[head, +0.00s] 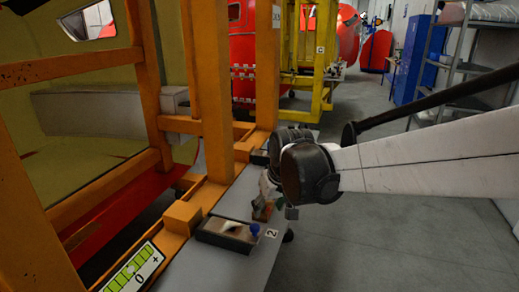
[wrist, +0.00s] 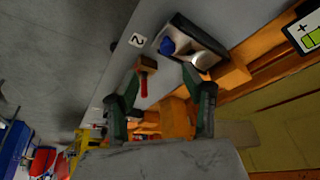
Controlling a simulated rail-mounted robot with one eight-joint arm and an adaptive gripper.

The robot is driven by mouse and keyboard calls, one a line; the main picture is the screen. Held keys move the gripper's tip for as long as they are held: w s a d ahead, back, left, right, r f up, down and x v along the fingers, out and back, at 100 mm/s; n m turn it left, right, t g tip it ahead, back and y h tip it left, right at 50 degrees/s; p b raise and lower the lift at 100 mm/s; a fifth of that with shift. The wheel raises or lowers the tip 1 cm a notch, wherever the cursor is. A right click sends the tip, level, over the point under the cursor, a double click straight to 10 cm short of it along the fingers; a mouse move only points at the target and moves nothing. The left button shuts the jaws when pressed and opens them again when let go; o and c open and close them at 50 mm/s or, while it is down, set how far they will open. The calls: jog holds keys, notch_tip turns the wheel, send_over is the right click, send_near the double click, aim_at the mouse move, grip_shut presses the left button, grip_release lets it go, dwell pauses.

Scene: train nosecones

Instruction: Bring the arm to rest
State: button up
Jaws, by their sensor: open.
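My gripper (wrist: 162,78) is open in the wrist view, its two dark green fingers spread wide apart with nothing held between them. In the head view my gripper (head: 268,206) hangs low over the grey shelf (head: 225,272), partly hidden by my own arm. A small wooden block with a red handle (wrist: 145,84) lies on the shelf near the left fingertip. The right fingertip is close to a dark tray (wrist: 211,38); I cannot tell whether they touch.
The tray (head: 214,239) holds a blue-knobbed item (head: 255,228) and a pale piece. An orange frame (head: 212,80) rises beside the shelf on the left. A yellow frame (head: 289,83), blue cabinet (head: 411,62) and metal rack (head: 458,60) stand farther back. Grey floor at right is clear.

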jog(key=s+d+m+t+h+b, duration=0.1)
jog(key=s+d+m, duration=0.1)
jog(key=s+d, duration=0.6)
jog(key=s+d+m+t+b, duration=0.2)
jog(key=s+d, duration=0.7)
jog(key=s, duration=0.5)
jog(key=shift+s+f+m+h, duration=0.25)
jog(key=shift+s+m+h, duration=0.1)
jog(key=shift+m+h, duration=0.05)
